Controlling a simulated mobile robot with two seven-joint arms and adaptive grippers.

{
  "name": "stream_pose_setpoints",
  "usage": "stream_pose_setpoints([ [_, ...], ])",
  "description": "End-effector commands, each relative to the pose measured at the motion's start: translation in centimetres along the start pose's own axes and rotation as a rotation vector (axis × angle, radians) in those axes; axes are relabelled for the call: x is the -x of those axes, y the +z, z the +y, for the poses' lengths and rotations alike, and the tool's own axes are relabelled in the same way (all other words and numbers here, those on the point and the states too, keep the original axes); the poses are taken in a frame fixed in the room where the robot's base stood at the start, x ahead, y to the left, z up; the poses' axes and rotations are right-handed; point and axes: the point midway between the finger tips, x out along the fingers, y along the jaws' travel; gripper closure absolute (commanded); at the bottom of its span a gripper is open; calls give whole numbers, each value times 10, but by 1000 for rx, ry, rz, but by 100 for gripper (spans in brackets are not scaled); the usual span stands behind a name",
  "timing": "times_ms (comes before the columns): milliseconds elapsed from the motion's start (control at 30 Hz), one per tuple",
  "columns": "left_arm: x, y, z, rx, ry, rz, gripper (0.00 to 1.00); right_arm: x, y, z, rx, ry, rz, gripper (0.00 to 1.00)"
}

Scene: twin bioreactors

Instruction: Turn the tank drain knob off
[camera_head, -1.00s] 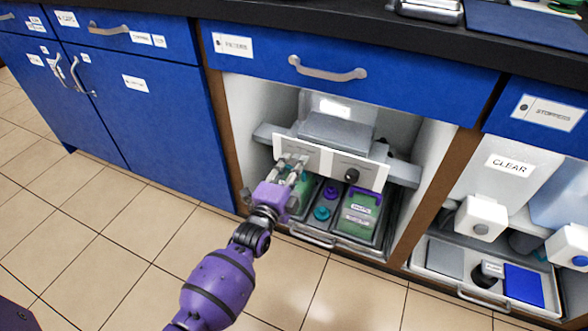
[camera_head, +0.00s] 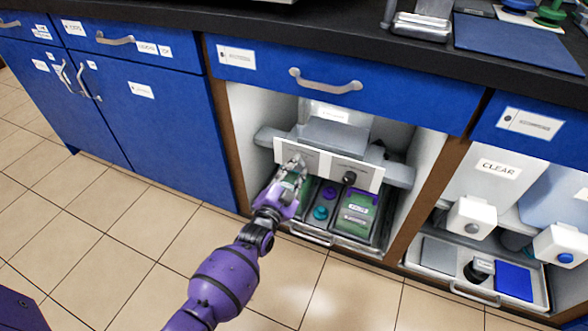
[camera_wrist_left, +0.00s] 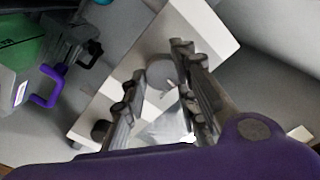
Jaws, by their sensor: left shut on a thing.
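A white control panel (camera_head: 322,168) is mounted inside the open bay under the counter. A black knob (camera_head: 349,178) is on its right part and also shows in the wrist view (camera_wrist_left: 100,130). A round grey knob (camera_wrist_left: 162,74) is on the panel between the fingers of my left gripper (camera_wrist_left: 163,88). In the head view my left gripper (camera_head: 291,166) is at the panel's left part and hides this knob. It is shut on the grey knob. I cannot read the panel labels or tell the knob's setting. My right gripper is not in view.
Below the panel stands a tray (camera_head: 312,236) with green containers (camera_head: 357,215) and a teal cap (camera_head: 320,213). Blue drawers (camera_head: 400,85) and a black counter are above. At the right, white dispensers (camera_head: 472,218) stand over another tray. The tiled floor in front is clear.

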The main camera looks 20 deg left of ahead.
Motion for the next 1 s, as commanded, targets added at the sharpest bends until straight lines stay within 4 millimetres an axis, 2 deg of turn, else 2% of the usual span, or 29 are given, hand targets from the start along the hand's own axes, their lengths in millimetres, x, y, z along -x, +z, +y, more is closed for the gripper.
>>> stream_pose_setpoints([
  [33, 4, 3, 9, 44, 16, -11, 99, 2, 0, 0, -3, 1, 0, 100],
  [600, 4, 0, 10, 567, 14, -15, 99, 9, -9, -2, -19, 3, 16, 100],
  [1000, 4, -2, 9, 789, 13, -15, 99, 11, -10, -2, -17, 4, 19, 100],
])
